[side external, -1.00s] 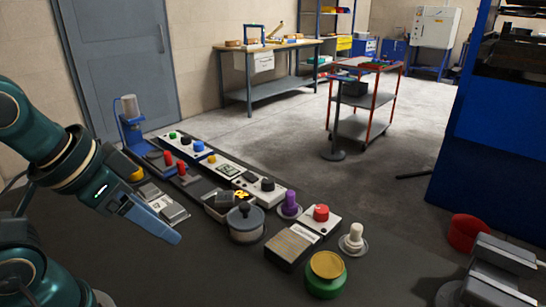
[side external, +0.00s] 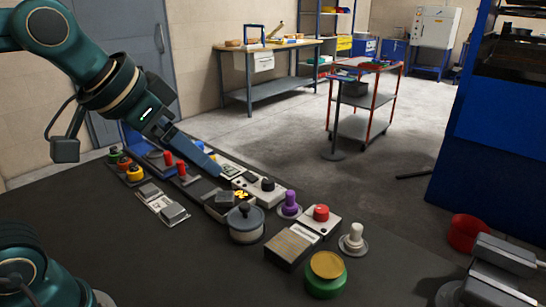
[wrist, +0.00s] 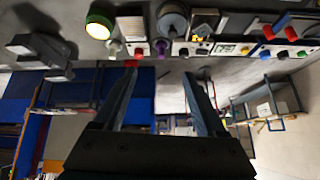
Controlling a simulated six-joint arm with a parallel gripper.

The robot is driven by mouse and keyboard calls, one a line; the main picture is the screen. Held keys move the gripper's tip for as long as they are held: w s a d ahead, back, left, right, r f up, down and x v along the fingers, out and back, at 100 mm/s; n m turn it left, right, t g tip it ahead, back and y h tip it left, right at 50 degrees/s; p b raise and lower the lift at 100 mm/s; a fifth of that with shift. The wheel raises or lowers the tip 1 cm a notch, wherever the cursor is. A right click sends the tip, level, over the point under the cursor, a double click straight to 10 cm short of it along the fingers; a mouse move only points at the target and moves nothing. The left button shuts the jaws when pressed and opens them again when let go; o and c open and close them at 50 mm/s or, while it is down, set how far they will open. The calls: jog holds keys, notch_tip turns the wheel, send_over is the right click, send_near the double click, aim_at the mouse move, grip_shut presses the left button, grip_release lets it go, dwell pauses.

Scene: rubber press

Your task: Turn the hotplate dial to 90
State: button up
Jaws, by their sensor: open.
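A long white panel (side external: 229,163) with a small display and a black knob (side external: 267,184) stands mid-bench; the knob may be the hotplate dial, but I cannot read its scale. In the wrist view the black knob (wrist: 184,51) and the display (wrist: 227,48) show near the top. A dark unit with orange markings (side external: 241,195) sits just in front of the panel. My gripper (side external: 214,170) is above the bench, pointing down and right, its tip left of the knob and hiding part of the panel. In the wrist view my gripper (wrist: 160,71) is open, nothing between its fingers.
A grey round pot (side external: 246,227), a purple knob (side external: 290,203), a red button box (side external: 321,213), a white knob (side external: 354,240) and a green-yellow button (side external: 325,275) crowd the right. Red levers (side external: 181,168) and colored buttons (side external: 134,172) stand left.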

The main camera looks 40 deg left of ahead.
jog(key=w+a+r, duration=0.1)
jog(key=w+a, duration=0.1)
jog(key=w, duration=0.7)
jog(key=g, duration=0.3)
send_over(268, 181)
jog(key=s, duration=0.2)
notch_tip(268, 181, down, 16)
jog(key=shift+f, duration=0.25)
jog(key=shift+x, duration=2.3)
jog(key=shift+a, duration=0.1)
grip_shut()
